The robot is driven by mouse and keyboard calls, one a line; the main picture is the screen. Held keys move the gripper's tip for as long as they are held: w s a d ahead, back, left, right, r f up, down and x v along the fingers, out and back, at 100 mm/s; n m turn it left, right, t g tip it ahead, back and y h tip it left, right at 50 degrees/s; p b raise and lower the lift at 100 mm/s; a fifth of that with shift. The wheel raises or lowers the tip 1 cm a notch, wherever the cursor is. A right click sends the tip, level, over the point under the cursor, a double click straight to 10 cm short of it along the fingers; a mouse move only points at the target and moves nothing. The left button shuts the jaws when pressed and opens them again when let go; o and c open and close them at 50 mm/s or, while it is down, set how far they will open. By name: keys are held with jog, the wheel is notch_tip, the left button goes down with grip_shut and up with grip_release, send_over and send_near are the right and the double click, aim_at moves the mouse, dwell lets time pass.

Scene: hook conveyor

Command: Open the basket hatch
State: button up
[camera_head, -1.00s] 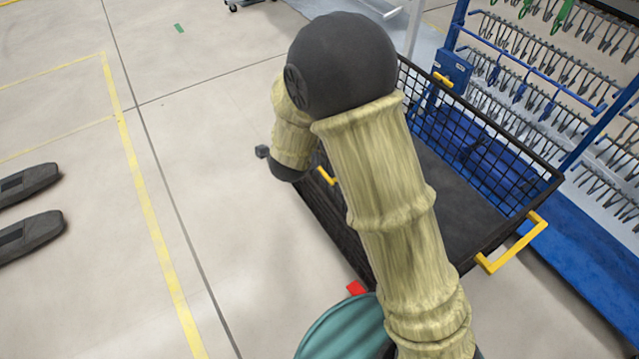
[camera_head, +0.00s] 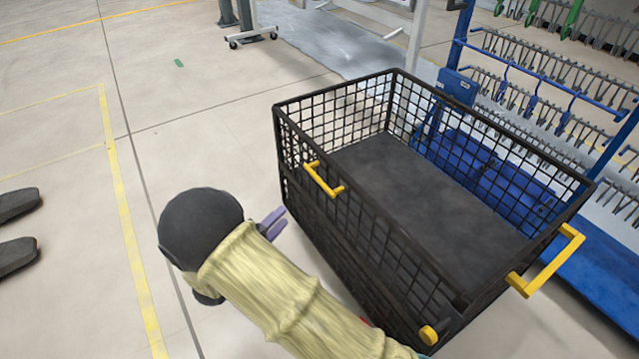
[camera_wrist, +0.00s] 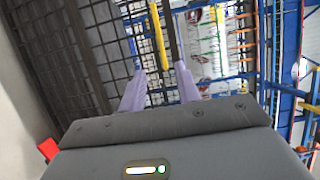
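The black wire-mesh basket (camera_head: 390,265) stands right of centre in the head view, with a dark flat floor inside. A yellow handle (camera_head: 322,181) sits on its near left side, at the hatch. In the wrist view a yellow bar (camera_wrist: 157,35), which looks like this handle, is ahead between the fingers, with the basket mesh (camera_wrist: 85,60) around and left of it. My gripper (camera_head: 273,222) is left of the basket and lower than the handle in the picture. Its two lilac fingers (camera_wrist: 160,88) are apart, with nothing between their tips. It appears apart from the handle.
A larger yellow handle (camera_head: 545,262) sticks out at the basket's right end. A blue rack with hooks (camera_head: 560,90) stands behind the basket. The floor left of the basket (camera_head: 210,130) is clear. A red part (camera_wrist: 48,149) shows at the wrist view's left.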

aim_at(319, 178)
jog(key=b+x, duration=0.4)
jog(key=x, duration=1.3)
jog(key=shift+w+b, duration=0.15)
jog(key=shift+b, duration=0.15)
grip_shut()
